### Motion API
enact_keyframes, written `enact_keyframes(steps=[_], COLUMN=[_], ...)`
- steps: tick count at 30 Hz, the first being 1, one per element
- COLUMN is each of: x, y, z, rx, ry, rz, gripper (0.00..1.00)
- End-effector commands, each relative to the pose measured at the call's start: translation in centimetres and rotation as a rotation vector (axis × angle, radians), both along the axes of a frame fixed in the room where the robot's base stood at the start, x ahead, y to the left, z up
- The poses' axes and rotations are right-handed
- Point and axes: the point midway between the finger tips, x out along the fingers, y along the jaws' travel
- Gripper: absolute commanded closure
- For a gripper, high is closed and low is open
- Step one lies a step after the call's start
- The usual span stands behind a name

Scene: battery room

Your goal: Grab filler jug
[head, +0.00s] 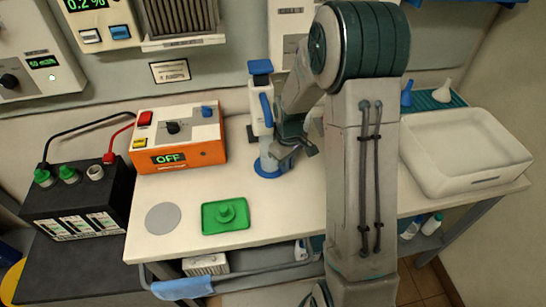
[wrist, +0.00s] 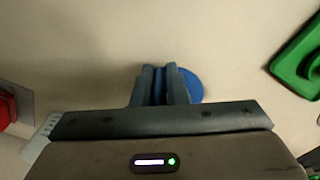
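What looks like the filler jug (head: 256,105), a white upright body with a blue top and a blue strip on its right side, stands towards the back of the bench. A blue disc (head: 268,169) lies at its foot. My gripper (head: 283,156) is low over the bench, just right of the jug's lower part and close to the disc. In the wrist view my gripper's fingers (wrist: 161,86) are close together in front of the blue disc (wrist: 192,86). The jug's body cannot be made out there.
An orange-and-white device (head: 178,138) reading OFF stands left of the jug. A green tray (head: 237,222) and a grey disc (head: 163,218) lie in front. A white basin (head: 465,160) is at right. A black battery (head: 80,205) stands at left.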

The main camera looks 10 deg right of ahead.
Motion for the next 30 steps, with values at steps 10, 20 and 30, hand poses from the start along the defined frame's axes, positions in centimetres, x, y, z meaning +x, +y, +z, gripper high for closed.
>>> enact_keyframes(steps=[10, 20, 30], x=[0.1, 0.1, 0.1], y=[0.0, 0.0, 0.0], z=[0.0, 0.7, 3.2], rx=[0.0, 0.001, 0.001], ry=[-0.002, -0.004, -0.004], rz=[-0.001, -0.001, -0.001], gripper=[1.0, 1.0, 1.0])
